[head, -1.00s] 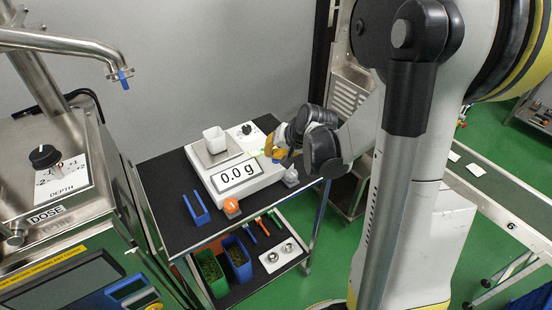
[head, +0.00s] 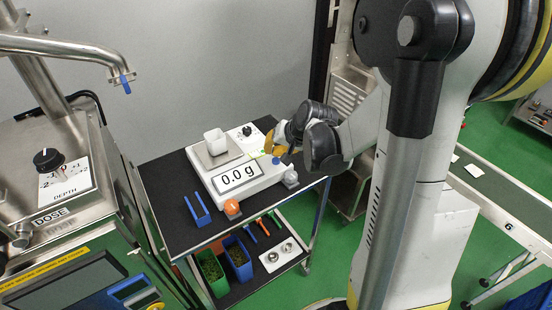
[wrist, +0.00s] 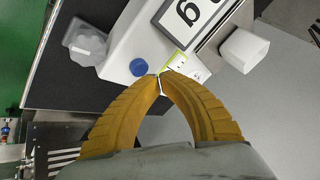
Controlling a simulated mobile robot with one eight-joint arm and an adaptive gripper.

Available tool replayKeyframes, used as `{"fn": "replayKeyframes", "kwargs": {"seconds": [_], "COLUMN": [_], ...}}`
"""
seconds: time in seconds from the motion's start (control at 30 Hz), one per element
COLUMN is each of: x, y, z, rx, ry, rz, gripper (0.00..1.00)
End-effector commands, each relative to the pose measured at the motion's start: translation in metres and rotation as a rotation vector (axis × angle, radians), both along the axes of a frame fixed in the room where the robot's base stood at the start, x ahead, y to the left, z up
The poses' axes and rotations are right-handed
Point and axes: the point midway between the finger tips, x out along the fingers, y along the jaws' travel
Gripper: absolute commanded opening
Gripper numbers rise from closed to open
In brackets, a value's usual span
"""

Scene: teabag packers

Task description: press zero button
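A white scale (head: 245,178) stands on the black top of a cart, and its display (head: 237,177) reads 0.0 g. A blue round button (wrist: 138,67) sits on its casing, with a bright green-edged label (wrist: 175,62) beside it; the print is too small to read. My gripper (wrist: 160,77) has yellow ribbed fingers curved together, tips meeting, nothing between them. In the wrist view the tips appear just beside the blue button, over the label's edge; I cannot tell whether they touch the casing. In the head view my gripper (head: 268,150) is at the scale's right end.
A white cup (head: 215,142) stands on the scale pan. A steel machine (head: 60,200) stands at left.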

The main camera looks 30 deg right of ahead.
Motion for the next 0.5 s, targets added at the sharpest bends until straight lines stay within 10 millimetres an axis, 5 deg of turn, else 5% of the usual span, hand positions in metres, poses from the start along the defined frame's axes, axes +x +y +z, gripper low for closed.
{"fn": "replayKeyframes", "kwargs": {"seconds": [0.5], "x": [0.0], "y": [0.0], "z": [0.035], "rx": [0.0], "ry": [0.0], "rz": [0.0], "gripper": [0.0]}}
